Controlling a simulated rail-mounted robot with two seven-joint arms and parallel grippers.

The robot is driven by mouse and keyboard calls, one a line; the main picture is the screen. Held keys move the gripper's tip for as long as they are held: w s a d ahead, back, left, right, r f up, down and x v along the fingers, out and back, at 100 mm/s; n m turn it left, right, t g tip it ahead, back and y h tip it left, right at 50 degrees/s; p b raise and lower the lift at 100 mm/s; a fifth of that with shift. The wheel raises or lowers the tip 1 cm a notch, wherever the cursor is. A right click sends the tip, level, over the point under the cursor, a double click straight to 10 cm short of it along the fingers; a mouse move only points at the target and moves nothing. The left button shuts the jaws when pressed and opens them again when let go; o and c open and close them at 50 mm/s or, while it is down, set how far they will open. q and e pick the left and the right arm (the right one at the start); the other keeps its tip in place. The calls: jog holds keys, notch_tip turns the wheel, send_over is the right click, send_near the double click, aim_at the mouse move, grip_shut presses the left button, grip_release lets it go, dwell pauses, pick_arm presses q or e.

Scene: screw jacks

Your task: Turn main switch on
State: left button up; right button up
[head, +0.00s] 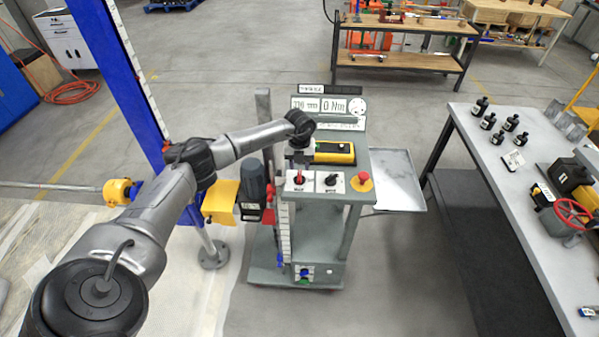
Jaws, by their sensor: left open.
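A grey control stand (345,222) stands in the middle of the head view. Its sloped top carries a rotary switch with a red handle (298,179) on a white plate at the left. A similar switch with a black handle (331,180) sits beside it. A red mushroom button (363,177) on a yellow base is at the right. The labels are too small to read, so I cannot tell which is the main switch. My left gripper (299,159) is open and points down just behind and above the red-handled switch. No contact shows. My right gripper is out of view.
A yellow and black device (335,152) and a display panel (329,105) stand behind the switches. A blue post (128,75) rises at the left. A grey side tray (398,178) juts out right. A workbench (520,215) with black parts stands further right.

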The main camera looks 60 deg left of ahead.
aim_at(300, 174)
pick_arm(q)
notch_tip(300, 174, up, 9)
jog(key=shift+f, duration=0.15)
dwell(0.9)
